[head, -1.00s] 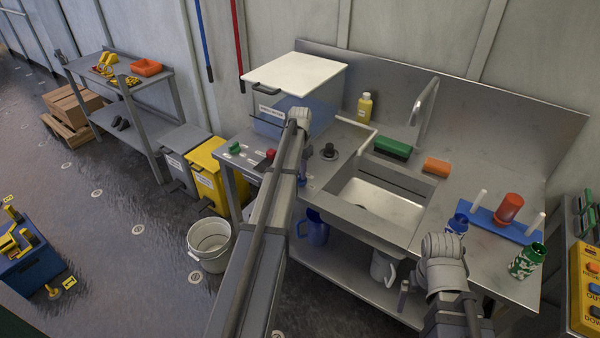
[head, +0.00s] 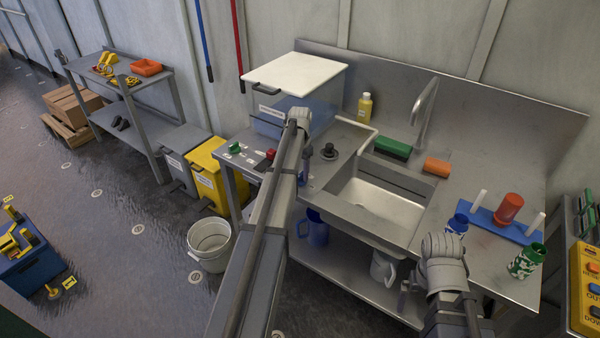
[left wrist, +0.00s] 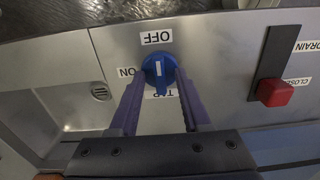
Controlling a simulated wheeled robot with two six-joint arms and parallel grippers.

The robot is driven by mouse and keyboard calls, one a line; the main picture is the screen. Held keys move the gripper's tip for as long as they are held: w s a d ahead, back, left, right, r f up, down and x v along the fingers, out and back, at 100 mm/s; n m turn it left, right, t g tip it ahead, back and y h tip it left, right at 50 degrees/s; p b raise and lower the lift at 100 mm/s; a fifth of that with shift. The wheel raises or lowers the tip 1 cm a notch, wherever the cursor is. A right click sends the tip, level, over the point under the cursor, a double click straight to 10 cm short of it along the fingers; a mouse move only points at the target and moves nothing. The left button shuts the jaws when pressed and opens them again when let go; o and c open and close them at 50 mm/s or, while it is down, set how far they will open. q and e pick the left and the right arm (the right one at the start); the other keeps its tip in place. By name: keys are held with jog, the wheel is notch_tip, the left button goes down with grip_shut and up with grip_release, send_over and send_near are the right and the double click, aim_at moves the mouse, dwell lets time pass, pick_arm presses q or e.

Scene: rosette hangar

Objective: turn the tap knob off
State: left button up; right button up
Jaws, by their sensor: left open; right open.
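In the left wrist view the blue tap knob (left wrist: 159,70) sits on a grey metal panel. The "OFF" label is above it, "ON" to its left and "TAP" below. A white line on its face stands upright; a blue part juts down. My left gripper (left wrist: 158,84) is open, its purple fingers on either side of the knob; I cannot tell whether they touch it. In the head view my left gripper (head: 305,162) is at the counter left of the sink, and the knob is hidden there. My right gripper (head: 404,294) is low before the sink, mostly hidden.
A red knob (left wrist: 274,92) on a dark strip, labelled "DRAIN" and "CLOSE", is right of the tap knob. The counter holds the sink (head: 345,208), a curved faucet (head: 427,108), a lidded box (head: 290,82) and bottles. A white bucket (head: 210,245) stands on the floor.

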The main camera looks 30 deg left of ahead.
aim_at(300, 174)
pick_arm(q)
jog(key=shift+r, duration=0.15)
notch_tip(300, 174, up, 8)
jog(key=p, duration=0.8)
jog(key=shift+f, duration=0.2)
jog(key=s+d+m, duration=0.1)
jog(key=s+d, duration=0.5)
jog(key=d, duration=0.4)
jog(key=s+d, duration=0.6)
jog(key=d, duration=0.4)
jog(key=s+d+m, duration=0.1)
jog(key=s+d, duration=0.4)
jog(key=d, duration=0.5)
jog(key=s+d+y, duration=0.1)
jog(key=s+d, duration=0.6)
jog(key=s, duration=0.3)
jog(key=shift+s+f+m+b, duration=0.2)
jog(key=shift+s+m+b, duration=0.15)
jog(key=shift+s+m, duration=0.05)
